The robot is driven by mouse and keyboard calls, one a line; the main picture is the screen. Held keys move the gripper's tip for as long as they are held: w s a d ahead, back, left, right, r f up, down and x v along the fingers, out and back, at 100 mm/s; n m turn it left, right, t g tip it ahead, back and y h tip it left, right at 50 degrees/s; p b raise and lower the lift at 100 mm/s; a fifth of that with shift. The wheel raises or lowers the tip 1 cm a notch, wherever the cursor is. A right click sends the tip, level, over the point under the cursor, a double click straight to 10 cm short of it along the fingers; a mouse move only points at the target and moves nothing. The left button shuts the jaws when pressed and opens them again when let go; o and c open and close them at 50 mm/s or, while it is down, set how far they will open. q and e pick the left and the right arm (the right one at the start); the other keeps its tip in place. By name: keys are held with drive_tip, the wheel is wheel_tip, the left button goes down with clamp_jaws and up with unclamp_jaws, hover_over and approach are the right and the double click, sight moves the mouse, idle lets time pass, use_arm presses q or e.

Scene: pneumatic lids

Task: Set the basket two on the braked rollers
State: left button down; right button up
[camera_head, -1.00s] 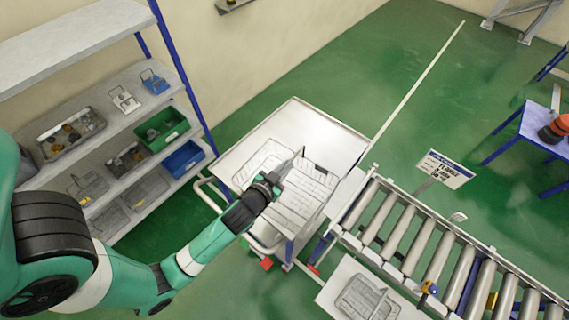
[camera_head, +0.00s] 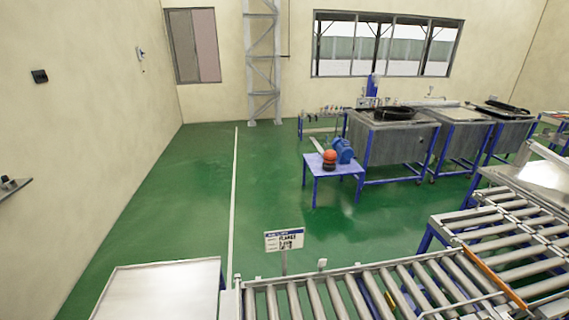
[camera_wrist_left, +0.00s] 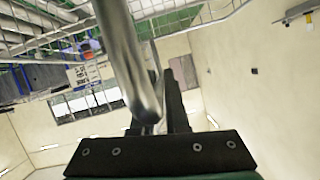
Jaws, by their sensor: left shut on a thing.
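In the left wrist view a thick shiny metal bar, seemingly the handle of a wire basket (camera_wrist_left: 120,45), runs close past the camera. Wire mesh (camera_wrist_left: 195,15) of the basket crosses the top of that view. My left gripper (camera_wrist_left: 170,85) is shut on the handle; the exact contact is partly hidden by the bar. In the head view a roller conveyor (camera_head: 318,300) runs along the bottom, with bare rollers. I cannot tell which rollers are braked. Neither gripper shows in the head view.
A pale cart top (camera_head: 158,290) stands left of the conveyor's end. A sign (camera_head: 284,241) stands behind the rollers. More rollers (camera_head: 500,225) lie at right, with an orange bar (camera_head: 490,275) between sections. A blue table (camera_head: 332,168) and grey tanks (camera_head: 390,140) stand behind. Green floor between is clear.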

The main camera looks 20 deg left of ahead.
use_arm(q)
drive_tip(key=d+f+m+t+h, duration=0.2)
drive_tip(key=d+m+h, duration=0.4)
drive_tip(key=d, duration=0.8)
drive_tip(key=shift+s+f+h, duration=0.25)
drive_tip(key=shift+f+h, duration=0.35)
